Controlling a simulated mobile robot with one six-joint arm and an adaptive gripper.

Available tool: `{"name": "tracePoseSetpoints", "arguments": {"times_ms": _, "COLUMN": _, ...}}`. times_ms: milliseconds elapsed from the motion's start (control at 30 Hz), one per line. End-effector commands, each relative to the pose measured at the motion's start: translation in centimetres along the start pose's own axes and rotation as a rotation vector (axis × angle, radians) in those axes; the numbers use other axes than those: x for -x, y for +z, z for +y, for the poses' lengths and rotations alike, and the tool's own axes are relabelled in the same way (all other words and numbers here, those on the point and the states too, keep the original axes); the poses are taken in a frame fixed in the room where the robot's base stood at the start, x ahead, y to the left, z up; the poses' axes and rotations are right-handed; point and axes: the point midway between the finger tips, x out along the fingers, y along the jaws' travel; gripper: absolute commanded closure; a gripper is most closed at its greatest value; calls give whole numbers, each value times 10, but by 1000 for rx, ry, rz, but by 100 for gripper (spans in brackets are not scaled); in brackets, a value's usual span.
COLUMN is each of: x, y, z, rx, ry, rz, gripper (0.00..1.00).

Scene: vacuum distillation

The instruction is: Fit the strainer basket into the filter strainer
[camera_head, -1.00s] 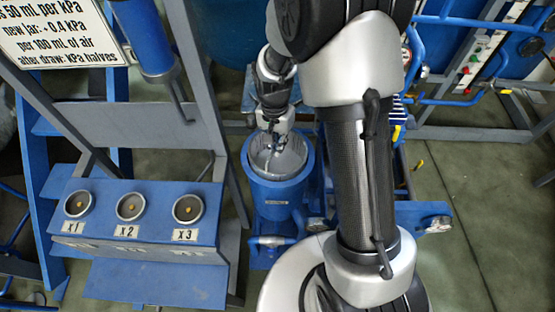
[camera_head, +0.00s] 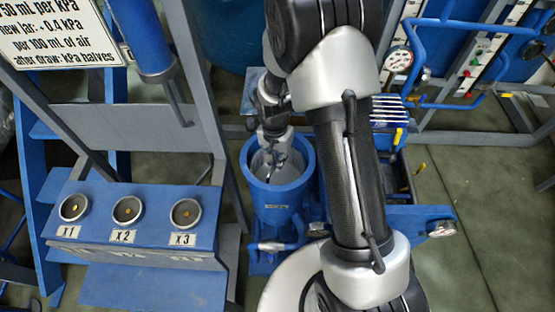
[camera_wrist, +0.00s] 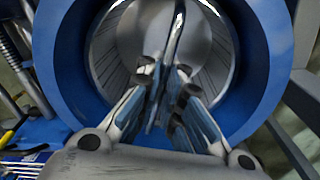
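The filter strainer (camera_head: 280,212) is an upright blue cylinder with an open top, standing in the middle of the head view. Its thick blue rim (camera_wrist: 262,70) surrounds the metal strainer basket (camera_wrist: 215,50) in the wrist view. The slotted silver basket (camera_head: 290,172) sits down inside the cylinder, its upper edge below the blue rim. A thin bar handle (camera_wrist: 179,30) rises across the basket. My gripper (camera_wrist: 166,95) is closed on this handle, fingers pointing down into the opening. In the head view, my gripper (camera_head: 271,158) is partly inside the cylinder. The basket's bottom seating is hidden.
A blue stand with three round sockets (camera_head: 128,210) marked x1, x2, x3 is at left, with a grey frame post (camera_head: 225,150) beside the strainer. A blue cart (camera_head: 415,215) is at right. Open floor (camera_head: 450,175) lies further right.

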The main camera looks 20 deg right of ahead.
Motion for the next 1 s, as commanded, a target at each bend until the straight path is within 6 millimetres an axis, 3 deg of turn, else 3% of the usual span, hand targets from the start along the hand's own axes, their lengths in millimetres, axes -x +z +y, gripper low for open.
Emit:
{"name": "tracePoseSetpoints", "arguments": {"times_ms": 367, "x": -2, "y": 0, "z": 0, "rx": 0, "ry": 1, "rz": -1, "gripper": 73}}
{"name": "tracePoseSetpoints", "arguments": {"times_ms": 767, "x": 0, "y": 1, "z": 1, "rx": 0, "ry": 2, "rz": -2, "gripper": 73}}
{"name": "tracePoseSetpoints", "arguments": {"times_ms": 867, "x": 8, "y": 0, "z": 0, "rx": 0, "ry": 1, "rz": -1, "gripper": 73}}
{"name": "tracePoseSetpoints", "arguments": {"times_ms": 1000, "x": 34, "y": 0, "z": 0, "rx": 0, "ry": -1, "rz": 1, "gripper": 73}}
